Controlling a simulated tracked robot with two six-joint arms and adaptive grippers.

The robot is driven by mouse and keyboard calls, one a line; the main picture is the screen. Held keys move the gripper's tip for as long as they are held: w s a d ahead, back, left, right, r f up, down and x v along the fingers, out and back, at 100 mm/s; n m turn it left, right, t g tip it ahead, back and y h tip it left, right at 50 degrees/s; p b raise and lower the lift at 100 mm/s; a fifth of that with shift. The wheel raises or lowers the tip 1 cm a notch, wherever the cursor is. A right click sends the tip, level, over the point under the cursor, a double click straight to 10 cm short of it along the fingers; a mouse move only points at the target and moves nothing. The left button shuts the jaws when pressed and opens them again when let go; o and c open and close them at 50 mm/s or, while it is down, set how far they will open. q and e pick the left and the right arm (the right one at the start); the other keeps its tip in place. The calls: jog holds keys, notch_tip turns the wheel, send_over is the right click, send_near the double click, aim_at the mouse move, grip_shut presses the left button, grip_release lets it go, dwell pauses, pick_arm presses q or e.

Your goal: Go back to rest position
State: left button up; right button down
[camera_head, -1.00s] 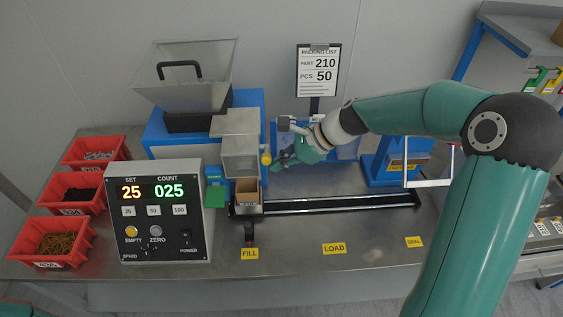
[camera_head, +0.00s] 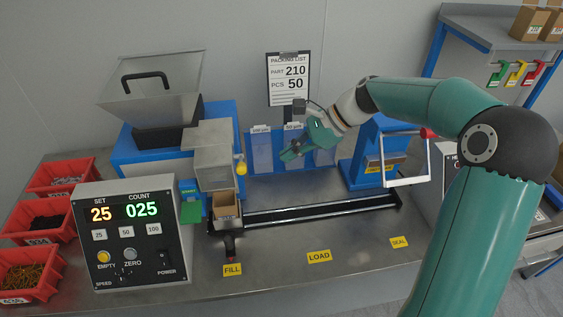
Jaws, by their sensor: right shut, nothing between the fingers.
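My right arm comes in from the right edge and reaches over the steel table. My right gripper (camera_head: 291,153) is shut and empty. It hangs in front of the blue bag rack (camera_head: 262,152), apart from the rail below. The gripper partly hides the rack's middle and right slots. My left gripper is not in view.
The counter box (camera_head: 138,232) shows SET 25 and COUNT 025. A small carton (camera_head: 227,211) stands under the feeder chute at the rail's left end. The blue sealer (camera_head: 375,155) with a white handle frame stands right. Red bins (camera_head: 40,220) line the left. The front table strip is clear.

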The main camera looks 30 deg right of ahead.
dwell(0.5)
jog(key=s+a+f+n+g, duration=0.2)
jog(key=s+a+f, duration=0.2)
jog(key=a+f, duration=0.2)
jog(key=s+a+f+n+g, duration=0.1)
jog(key=s+a+f+g, duration=0.2)
jog(key=a+f, duration=0.3)
jog(key=s+a+f+n+g, duration=0.2)
jog(key=s+a+f, duration=0.3)
jog(key=f, duration=0.9)
jog(key=shift+s+a+f+n+g, duration=0.2)
jog(key=shift+s+a+n+g, duration=0.1)
jog(key=shift+a+g, duration=0.1)
jog(key=s+a+f+n+h, duration=0.3)
jog(key=s+f+n, duration=0.6)
jog(key=s+n, duration=0.2)
jog(key=w+n+t, duration=0.3)
jog(key=w, duration=0.1)
jog(key=shift+d+f, duration=0.2)
jog(key=shift+d, duration=0.15)
